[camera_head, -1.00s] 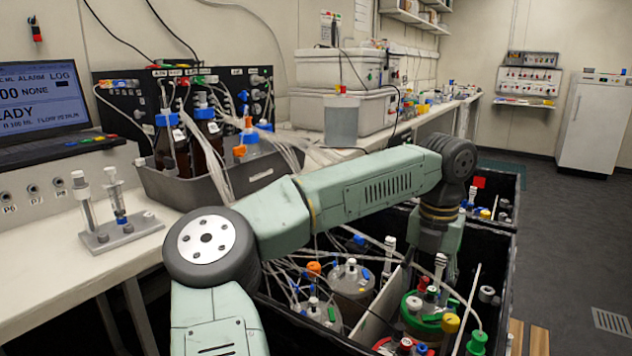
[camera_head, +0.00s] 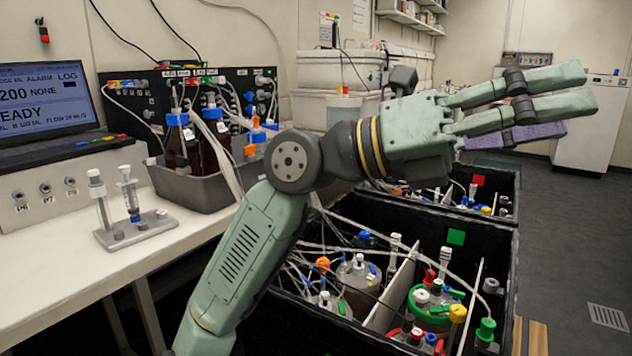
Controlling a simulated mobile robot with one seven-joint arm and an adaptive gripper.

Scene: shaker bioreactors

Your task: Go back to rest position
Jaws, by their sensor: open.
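My gripper (camera_head: 575,103) is raised in the upper right of the head view, above the black bins and pointing right. Its fingers are spread apart, two pale green and one purple, and nothing shows between them. My arm rises from the bottom of the picture and bends at a dark joint near the middle. The near black bin (camera_head: 275,310) lies below the arm. It holds glass vessels, one with a green lid (camera_head: 432,308), and tubes with coloured caps. Part of the far black bin (camera_head: 514,212) is hidden behind my gripper.
White boxes stand behind the arm. A white cabinet (camera_head: 580,150) is partly behind my fingers. Grey floor (camera_head: 570,250) is free at right.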

